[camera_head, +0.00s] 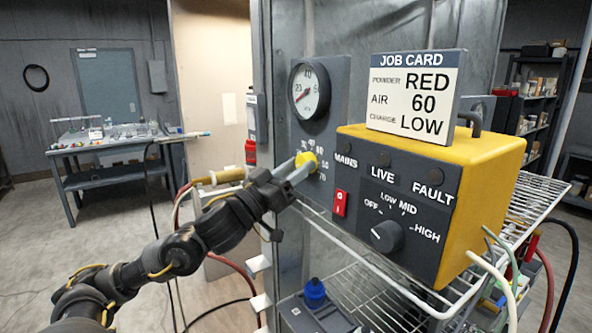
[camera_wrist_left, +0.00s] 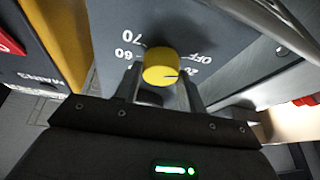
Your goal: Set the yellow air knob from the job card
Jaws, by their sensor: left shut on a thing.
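The yellow air knob (camera_head: 306,160) sits on the grey panel below the round gauge (camera_head: 311,90), inside a printed number scale. My left gripper (camera_head: 290,176) is shut on the knob, with a finger on each side. In the left wrist view the knob (camera_wrist_left: 161,68) shows between the fingers. Its short dark mark points right, roughly towards the 20; 60 and 70 are on the left. The job card (camera_head: 414,95) reads powder RED, air 60, charge LOW. My right gripper is not in view.
The yellow control box (camera_head: 490,185) stands right of the panel on a wire shelf (camera_head: 535,200), with a black OFF–LOW–MID–HIGH knob (camera_head: 386,236) on its front. Hoses hang near my arm.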

